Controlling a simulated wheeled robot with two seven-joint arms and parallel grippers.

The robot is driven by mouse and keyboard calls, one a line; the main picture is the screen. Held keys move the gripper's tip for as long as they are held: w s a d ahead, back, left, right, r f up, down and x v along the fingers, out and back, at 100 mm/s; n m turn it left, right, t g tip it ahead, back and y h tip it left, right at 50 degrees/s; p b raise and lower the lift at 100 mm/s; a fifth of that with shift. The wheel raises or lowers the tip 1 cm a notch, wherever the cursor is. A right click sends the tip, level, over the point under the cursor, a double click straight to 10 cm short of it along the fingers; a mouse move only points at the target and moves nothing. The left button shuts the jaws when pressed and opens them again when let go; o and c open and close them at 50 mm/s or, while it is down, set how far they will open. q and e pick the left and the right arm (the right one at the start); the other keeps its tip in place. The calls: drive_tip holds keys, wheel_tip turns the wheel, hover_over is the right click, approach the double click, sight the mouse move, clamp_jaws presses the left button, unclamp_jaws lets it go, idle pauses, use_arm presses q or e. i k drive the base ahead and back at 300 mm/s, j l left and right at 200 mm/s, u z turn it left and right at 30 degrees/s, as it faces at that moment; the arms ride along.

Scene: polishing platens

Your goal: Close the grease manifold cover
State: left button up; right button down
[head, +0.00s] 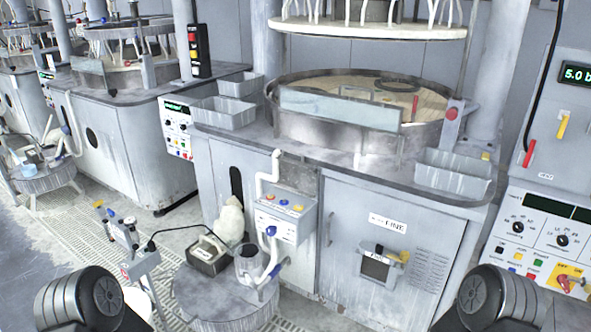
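Nothing in view is plainly labelled as the grease manifold. A small fitting (376,267) with a dark recess sits low on the cabinet front under the FINE label. A pale flap (426,273) stands out at its right side, and a yellow piece (404,256) shows at its upper right. The flap looks like an open cover, but I cannot tell for sure. Dark rounded parts of my left and right arms show at the bottom left and bottom right corners, well apart from the fitting. Neither gripper's fingers are in view.
A round stand (222,300) carries a pot (249,262), a dark box and a pale bottle (229,220) before the cabinet. A grey valve box (284,217) with pipes juts out left of the FINE door (385,215). A control console (540,235) stands at right.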

sight(298, 177)
drive_tip(key=i+j+u, duration=0.15)
drive_tip(key=i+j, duration=0.15)
drive_tip(key=i, duration=0.2)
drive_tip(key=i+j+u, duration=0.15)
drive_tip(key=i, duration=0.4)
drive_tip(key=i+j+u, duration=0.15)
drive_tip(key=i, duration=0.35)
drive_tip(key=i+j+u, duration=0.15)
drive_tip(key=i, duration=0.4)
